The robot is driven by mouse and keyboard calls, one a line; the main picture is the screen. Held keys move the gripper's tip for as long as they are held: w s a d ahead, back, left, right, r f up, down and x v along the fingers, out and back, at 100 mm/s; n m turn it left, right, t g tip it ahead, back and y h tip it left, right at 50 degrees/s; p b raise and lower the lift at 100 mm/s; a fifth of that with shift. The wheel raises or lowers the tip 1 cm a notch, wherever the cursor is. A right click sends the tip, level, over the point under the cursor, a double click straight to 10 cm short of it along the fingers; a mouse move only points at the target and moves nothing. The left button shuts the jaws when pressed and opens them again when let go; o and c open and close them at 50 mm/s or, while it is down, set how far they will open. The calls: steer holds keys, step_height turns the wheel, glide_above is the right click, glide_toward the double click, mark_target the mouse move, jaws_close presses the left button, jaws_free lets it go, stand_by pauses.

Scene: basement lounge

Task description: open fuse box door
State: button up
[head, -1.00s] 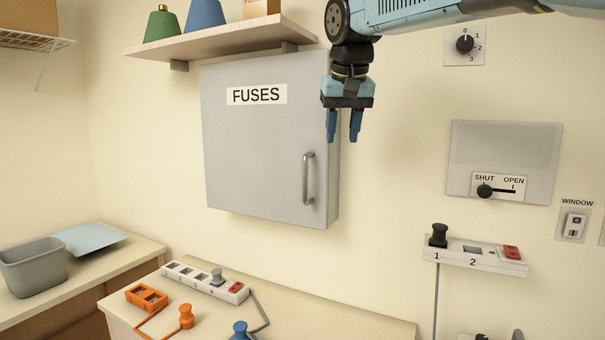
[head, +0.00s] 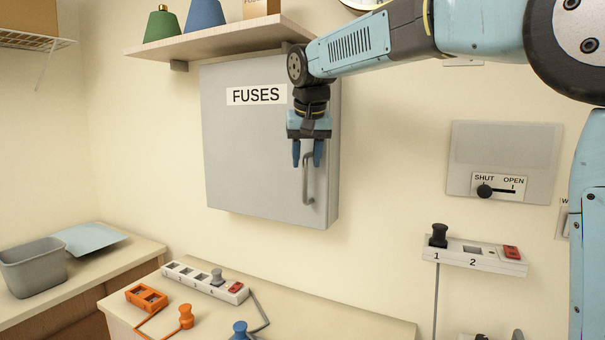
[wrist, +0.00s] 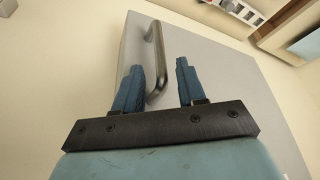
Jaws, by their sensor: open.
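The grey fuse box door (head: 245,150), labelled FUSES, is shut on the wall. Its vertical metal handle (head: 306,186) is near the door's right edge. My gripper (head: 307,163) points down in front of the door, at the top part of the handle, and hides some of it. The gripper's blue fingers are open. In the wrist view, the gripper (wrist: 158,78) has a gap between its fingers, and the handle (wrist: 154,55) runs down between them, close to the left finger. I cannot tell whether it touches.
A wooden shelf (head: 225,42) with several items sits just above the box. Below is a counter (head: 330,310) with a power strip (head: 205,281), an orange block (head: 147,297) and plugs. A wall panel with a slider (head: 505,160) is to the right.

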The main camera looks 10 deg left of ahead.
mark_target(306, 164)
steer(key=shift+x, duration=2.35)
steer(key=shift+c, duration=0.3)
jaws_close()
